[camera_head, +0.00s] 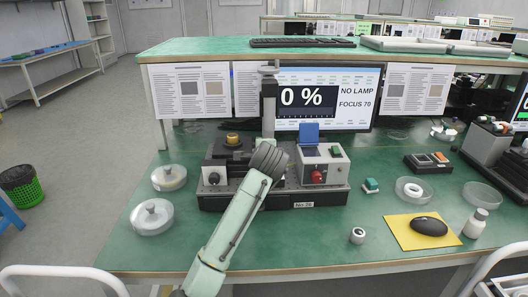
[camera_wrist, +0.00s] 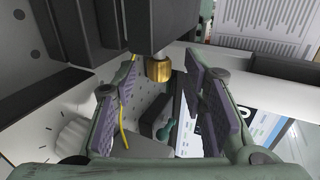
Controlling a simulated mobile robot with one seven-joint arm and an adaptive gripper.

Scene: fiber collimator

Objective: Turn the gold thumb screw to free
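The gold thumb screw (camera_wrist: 158,69) shows in the wrist view as a short ribbed gold cylinder at the end of a dark post. My gripper (camera_wrist: 162,88) is open, with purple-padded fingers standing apart on both sides of it. I see a gap on each side and no clear contact. In the head view my arm reaches to the dark bench device (camera_head: 225,200), and my wrist hides the gripper. A gold knob (camera_head: 233,139) shows on the device's left block; I cannot tell whether it is the same screw.
A grey upright column (camera_head: 268,105) rises behind my wrist. Round glass dishes (camera_head: 152,216) lie left.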

